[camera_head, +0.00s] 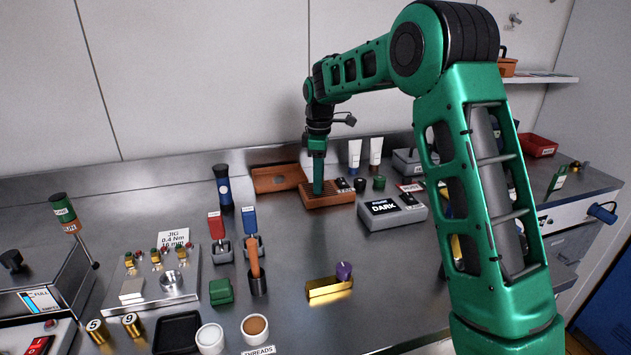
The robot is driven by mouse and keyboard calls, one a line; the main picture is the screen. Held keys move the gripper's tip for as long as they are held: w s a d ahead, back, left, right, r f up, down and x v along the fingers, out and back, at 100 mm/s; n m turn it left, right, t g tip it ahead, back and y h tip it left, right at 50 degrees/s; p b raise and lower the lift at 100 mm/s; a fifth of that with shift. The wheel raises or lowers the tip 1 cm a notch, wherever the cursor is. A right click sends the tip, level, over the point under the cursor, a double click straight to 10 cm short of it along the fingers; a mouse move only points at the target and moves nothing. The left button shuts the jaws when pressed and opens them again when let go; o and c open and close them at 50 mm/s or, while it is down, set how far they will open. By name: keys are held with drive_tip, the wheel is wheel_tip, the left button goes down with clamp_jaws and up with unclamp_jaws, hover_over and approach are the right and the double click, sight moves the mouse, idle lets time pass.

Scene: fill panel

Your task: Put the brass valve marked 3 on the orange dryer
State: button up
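Two brass cylinders stand at the lower left; one (97,330) seems marked 5 and the other (133,325) seems marked 9. I cannot make out a brass piece marked 3. No thing is clearly an orange dryer; an orange-brown slotted block (342,199) sits at the back middle, and an orange-brown panel (276,179) leans by the wall behind it. My gripper (318,188) points straight down at the slotted block, at or just above its top. Its fingers are too small and dark to tell whether they are open or hold something.
A metal jig (187,284) with small brass fittings is at left. Drivers in holders, a green block (221,291) and cups (255,328) stand near the middle. A grey box reading DARK (392,211) is right of the slotted block. The bench between block and brass tray (329,290) is clear.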

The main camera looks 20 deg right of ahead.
wheel_tip(320, 180, up, 12)
drive_tip(key=s+d+r+m, duration=0.1)
drive_tip(key=s+d+m, duration=0.5)
drive_tip(key=s+d, duration=0.4)
drive_tip(key=s+d+f+m, duration=0.2)
drive_tip(key=s+m, duration=0.1)
drive_tip(key=s, duration=0.5)
drive_tip(key=s+d+f+m, duration=0.2)
drive_tip(key=s+d+m, duration=0.1)
drive_tip(key=s, duration=0.6)
drive_tip(key=s+d+f+m, duration=0.2)
drive_tip(key=s+m, duration=0.1)
drive_tip(key=s, duration=0.5)
drive_tip(key=shift+s+d, duration=0.35)
drive_tip(key=s+f+m, duration=0.1)
drive_tip(key=s+f, duration=0.1)
drive_tip(key=s, duration=0.2)
drive_tip(key=s+f+m, duration=0.2)
drive_tip(key=s, duration=0.2)
drive_tip(key=s+a+f+m, duration=0.1)
drive_tip(key=s+f+m, duration=0.1)
drive_tip(key=s, duration=0.2)
drive_tip(key=shift+f, duration=0.15)
